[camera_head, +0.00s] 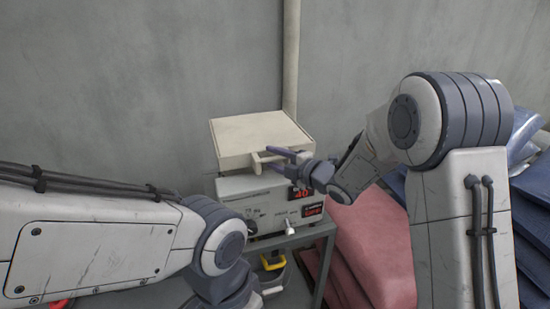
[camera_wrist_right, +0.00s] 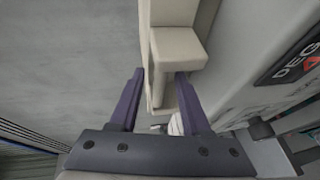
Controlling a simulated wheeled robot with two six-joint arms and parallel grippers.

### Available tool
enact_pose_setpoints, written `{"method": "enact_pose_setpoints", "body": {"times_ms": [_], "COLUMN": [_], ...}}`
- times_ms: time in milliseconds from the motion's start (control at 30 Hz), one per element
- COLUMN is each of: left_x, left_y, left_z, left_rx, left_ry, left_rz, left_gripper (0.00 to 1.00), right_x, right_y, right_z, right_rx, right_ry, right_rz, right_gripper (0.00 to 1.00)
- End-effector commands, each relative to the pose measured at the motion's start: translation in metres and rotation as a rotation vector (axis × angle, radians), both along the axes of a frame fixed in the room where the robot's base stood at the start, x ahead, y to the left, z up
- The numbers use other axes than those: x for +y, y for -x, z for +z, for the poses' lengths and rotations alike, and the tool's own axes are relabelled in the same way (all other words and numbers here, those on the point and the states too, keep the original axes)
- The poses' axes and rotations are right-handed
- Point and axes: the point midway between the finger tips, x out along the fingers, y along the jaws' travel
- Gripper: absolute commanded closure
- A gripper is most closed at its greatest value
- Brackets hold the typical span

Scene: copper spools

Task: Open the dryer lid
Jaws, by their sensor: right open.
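The dryer (camera_head: 262,205) is a light grey box with a red "40" display, standing on a grey cart. Its cream lid (camera_head: 258,135) sits on top and looks closed. A cream handle (camera_head: 258,161) juts from the lid's front edge. My right gripper (camera_head: 275,154) is at this handle with its purple fingers apart. In the right wrist view, the handle (camera_wrist_right: 178,48) lies just ahead of and between the open fingertips (camera_wrist_right: 159,74); I cannot tell whether they touch it. My left arm comes in at lower left; its gripper fingers are not visible.
A grey wall (camera_head: 130,80) with a vertical pipe (camera_head: 290,55) stands behind the dryer. The cart (camera_head: 300,237) has a yellow-handled item (camera_head: 272,263) below its top. Red sacks (camera_head: 372,245) and blue sacks (camera_head: 535,215) are piled to the right. Space above the lid is clear.

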Motion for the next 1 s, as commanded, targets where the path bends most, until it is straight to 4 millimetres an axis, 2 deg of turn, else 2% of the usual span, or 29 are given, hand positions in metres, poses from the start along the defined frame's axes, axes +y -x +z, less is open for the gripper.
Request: {"method": "enact_pose_setpoints", "body": {"times_ms": [33,100,167,1000], "left_x": [0.0000,0.0000,0.0000,0.0000], "left_y": [0.0000,0.0000,0.0000,0.0000], "left_z": [-0.0001,-0.0001,-0.0001,-0.0001], "left_rx": [0.000,0.000,0.000,0.000], "left_ry": [0.000,0.000,0.000,0.000], "left_rz": [0.000,0.000,0.000,0.000], "left_gripper": [1.00,1.00,1.00,1.00], "right_x": [-0.0001,-0.0001,-0.0002,-0.0005], "right_y": [0.0001,0.0001,0.0002,0.0005], "right_z": [0.0001,0.0001,0.0002,-0.0002], "right_rx": [0.000,0.000,0.000,0.001], "right_ry": [0.000,0.000,0.000,0.001], "right_rz": [0.000,0.000,0.000,0.000], "right_gripper": [0.53,0.80,1.00,1.00]}}
